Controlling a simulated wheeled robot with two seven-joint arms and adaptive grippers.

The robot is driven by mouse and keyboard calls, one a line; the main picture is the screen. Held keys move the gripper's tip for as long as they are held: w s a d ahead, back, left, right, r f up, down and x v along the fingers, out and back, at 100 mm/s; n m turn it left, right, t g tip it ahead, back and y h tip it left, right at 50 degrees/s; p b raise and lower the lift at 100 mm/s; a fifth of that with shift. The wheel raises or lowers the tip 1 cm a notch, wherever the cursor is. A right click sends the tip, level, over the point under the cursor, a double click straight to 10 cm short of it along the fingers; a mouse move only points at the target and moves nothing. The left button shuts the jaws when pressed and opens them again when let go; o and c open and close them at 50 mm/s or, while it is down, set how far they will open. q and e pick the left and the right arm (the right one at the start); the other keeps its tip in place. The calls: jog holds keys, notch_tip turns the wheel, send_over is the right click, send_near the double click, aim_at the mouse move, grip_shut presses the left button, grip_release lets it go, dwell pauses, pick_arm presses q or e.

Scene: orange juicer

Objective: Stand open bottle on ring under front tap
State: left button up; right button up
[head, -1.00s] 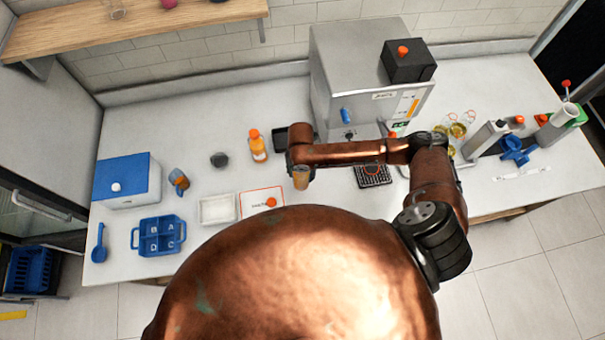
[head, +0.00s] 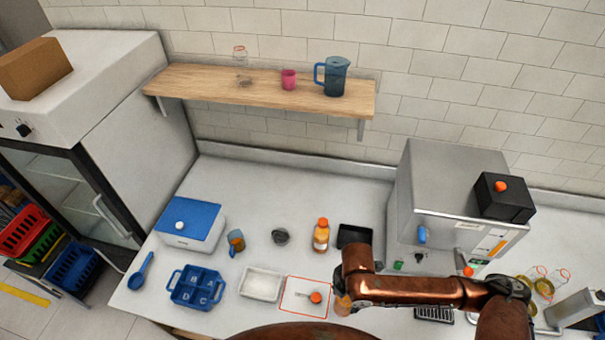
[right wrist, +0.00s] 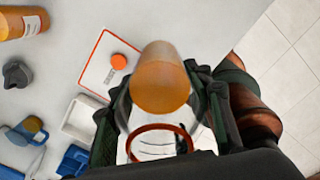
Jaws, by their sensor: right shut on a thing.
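My right gripper (right wrist: 160,125) is shut on a clear open bottle (right wrist: 160,80) with orange juice in it and a red rim towards the wrist camera. In the head view the bottle (head: 342,304) hangs under the gripper at the right edge of a red-bordered white card. The steel juicer (head: 450,190) stands at the back right. A blue tap (head: 421,234) is on its front. A black drip grate (head: 434,314) lies in front of it, partly behind my right arm. I cannot make out a ring under the tap. My left gripper is out of view.
An orange cap (head: 316,297) lies on the white card (head: 292,308). A black tray (head: 354,236) and a capped orange bottle (head: 321,235) stand left of the juicer. A white tray (head: 262,272) and blue caddy (head: 197,300) are further left. Jars (head: 540,284) stand right.

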pick_arm(q)
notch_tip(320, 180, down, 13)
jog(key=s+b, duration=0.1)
jog(key=b, duration=1.1)
pick_arm(e)
jog(key=w+d+m, duration=0.3)
jog(key=m, duration=0.9)
jog(key=w+d+r+m, duration=0.1)
jog(key=w+d+m, duration=0.2)
jog(key=m, duration=1)
jog(key=shift+w, duration=0.3)
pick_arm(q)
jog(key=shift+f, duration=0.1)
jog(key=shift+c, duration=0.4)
pick_arm(e)
jog(key=shift+r, duration=0.1)
